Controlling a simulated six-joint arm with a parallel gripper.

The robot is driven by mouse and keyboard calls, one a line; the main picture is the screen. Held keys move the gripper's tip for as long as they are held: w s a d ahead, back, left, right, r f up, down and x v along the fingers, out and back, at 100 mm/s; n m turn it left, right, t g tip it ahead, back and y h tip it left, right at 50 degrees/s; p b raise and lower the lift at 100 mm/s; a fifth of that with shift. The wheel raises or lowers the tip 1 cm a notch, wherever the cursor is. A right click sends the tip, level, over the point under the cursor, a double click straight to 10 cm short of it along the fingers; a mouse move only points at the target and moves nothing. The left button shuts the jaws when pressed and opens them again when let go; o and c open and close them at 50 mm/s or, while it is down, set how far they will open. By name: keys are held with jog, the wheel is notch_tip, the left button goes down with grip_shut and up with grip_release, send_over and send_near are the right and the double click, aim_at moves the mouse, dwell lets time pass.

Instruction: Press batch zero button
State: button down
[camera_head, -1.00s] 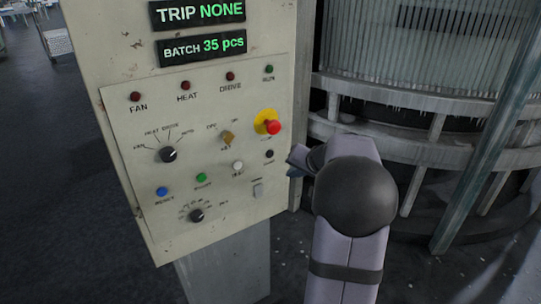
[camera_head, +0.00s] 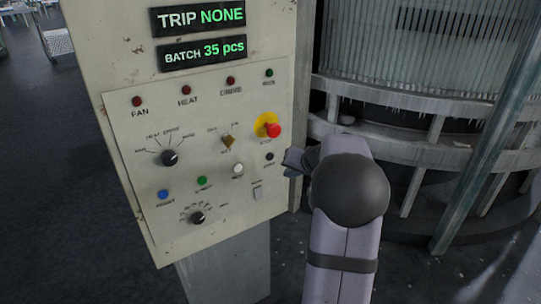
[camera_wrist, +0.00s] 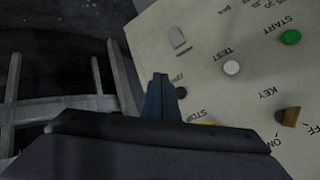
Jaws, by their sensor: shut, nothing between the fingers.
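The cream control panel (camera_head: 125,175) stands at the left and faces my arm. Its display (camera_head: 203,53) reads BATCH 35 pcs. A small black button (camera_head: 269,156) sits at the panel's right edge, below the red stop knob. In the wrist view the dark button (camera_wrist: 181,92) is just right of my fingertips, by a small upside-down label that looks like ZERO. My gripper (camera_head: 287,162) is shut and empty, its tip close to the panel's right edge. It points at the panel in the wrist view (camera_wrist: 160,80). I cannot tell whether it touches anything.
The red stop knob (camera_head: 273,130) on its yellow base is just above the button. A white TEST button (camera_head: 238,169), a brass key switch (camera_head: 228,141) and a grey toggle (camera_head: 257,193) are nearby. Round machinery with metal rails (camera_head: 410,140) stands behind my arm at the right.

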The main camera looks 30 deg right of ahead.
aim_at(270, 157)
jog(key=w+p, duration=0.4)
jog(key=w, duration=0.3)
dwell(2.2)
jog(key=shift+w, duration=0.4)
jog(key=shift+w, duration=0.35)
dwell(0.7)
jog(key=shift+s+f, duration=0.1)
jog(key=shift+s, duration=0.1)
jog(key=shift+s+b, duration=0.6)
jog(key=shift+b, duration=0.2)
jog(key=shift+s, duration=0.1)
